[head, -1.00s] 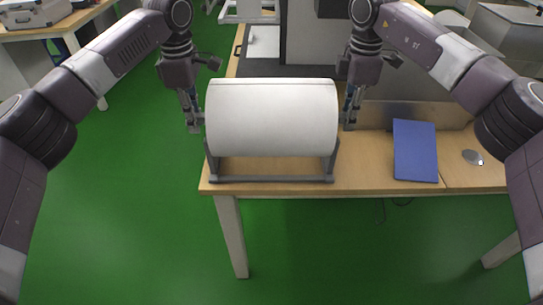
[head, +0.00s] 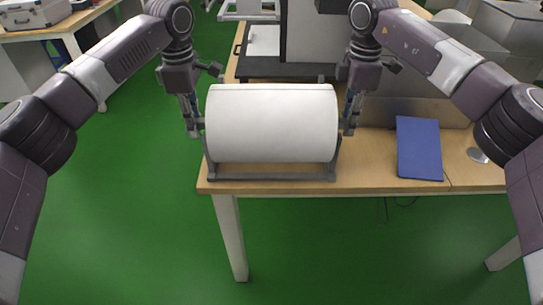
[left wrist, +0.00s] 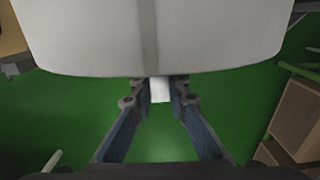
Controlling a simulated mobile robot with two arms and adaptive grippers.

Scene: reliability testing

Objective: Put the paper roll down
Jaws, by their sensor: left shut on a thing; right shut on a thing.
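The white paper roll (head: 271,124) lies sideways on or just above a grey stand (head: 272,174) at the near left part of the wooden table. My left gripper (head: 194,127) is at the roll's left end, and my right gripper (head: 347,125) is at its right end. Both are shut on the ends of the roll's core. In the left wrist view, the left gripper's fingers (left wrist: 159,90) close around a white core end (left wrist: 160,89) below the big roll (left wrist: 150,35). Whether the core rests fully in the stand is hard to tell.
A blue folder (head: 419,148) lies on the table (head: 371,172) to the right, with a round silver object (head: 477,155) beyond it. A grey machine (head: 312,50) stands behind the roll. The green floor is open on the left.

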